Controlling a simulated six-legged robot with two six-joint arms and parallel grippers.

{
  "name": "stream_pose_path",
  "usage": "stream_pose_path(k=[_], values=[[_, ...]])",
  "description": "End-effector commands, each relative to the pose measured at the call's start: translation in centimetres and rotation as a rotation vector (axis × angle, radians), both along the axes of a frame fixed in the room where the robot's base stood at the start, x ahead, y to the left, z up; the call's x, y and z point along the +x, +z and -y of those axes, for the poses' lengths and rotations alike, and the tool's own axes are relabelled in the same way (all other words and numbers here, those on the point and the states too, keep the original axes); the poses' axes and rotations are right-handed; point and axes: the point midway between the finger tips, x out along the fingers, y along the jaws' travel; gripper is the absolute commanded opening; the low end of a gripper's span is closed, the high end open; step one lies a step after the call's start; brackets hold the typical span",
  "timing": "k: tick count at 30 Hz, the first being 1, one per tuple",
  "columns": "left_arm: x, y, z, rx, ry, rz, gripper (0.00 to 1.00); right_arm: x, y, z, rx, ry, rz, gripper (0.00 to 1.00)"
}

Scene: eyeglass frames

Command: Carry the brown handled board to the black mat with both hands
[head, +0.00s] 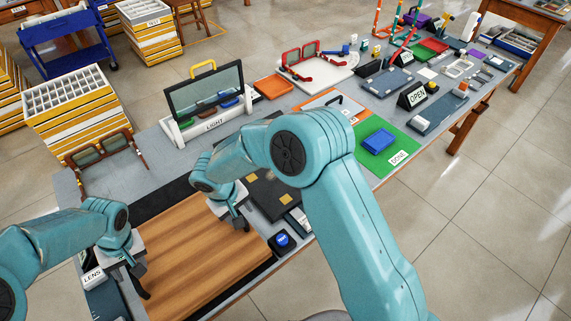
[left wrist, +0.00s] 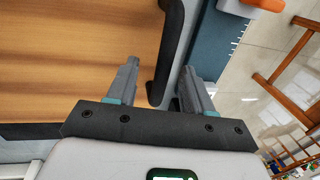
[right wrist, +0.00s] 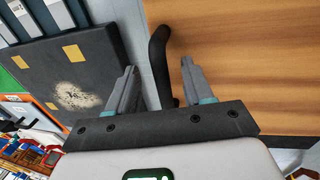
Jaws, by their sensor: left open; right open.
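The brown wooden board (head: 185,255) lies flat on the table, with a black handle at each end. My left gripper (head: 132,278) is open over the left handle (left wrist: 170,45), which lies between its fingers in the left wrist view. My right gripper (head: 238,222) is open, with the right handle (right wrist: 159,55) between its fingers in the right wrist view. Neither gripper is closed on a handle. The black mat with tan squares (right wrist: 100,55) lies just right of the board; it also shows in the head view (head: 264,197), partly hidden by my right arm.
A black strip (head: 152,202) runs along the board's far edge. Brown glasses (head: 100,150), a LIGHT stand (head: 205,123) and a green DONE mat (head: 402,160) are farther back. A blue button (head: 282,240) sits near the front edge. A LENS sign (head: 93,277) is beside my left gripper.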

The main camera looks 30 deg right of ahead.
Motion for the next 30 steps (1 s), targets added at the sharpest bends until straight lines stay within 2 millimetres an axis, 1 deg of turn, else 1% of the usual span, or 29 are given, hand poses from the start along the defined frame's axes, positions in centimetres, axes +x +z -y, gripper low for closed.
stream_pose_path(k=[3, 30], values=[[0.0, 0.8, 0.1, 0.000, 0.000, 0.001, 0.51, 0.0, 0.4, 0.0, 0.000, 0.000, 0.000, 0.51], [0.1, 5.2, 1.0, 0.000, 0.000, 0.001, 0.51, 0.0, 2.4, 0.0, 0.000, 0.000, 0.000, 0.51]])
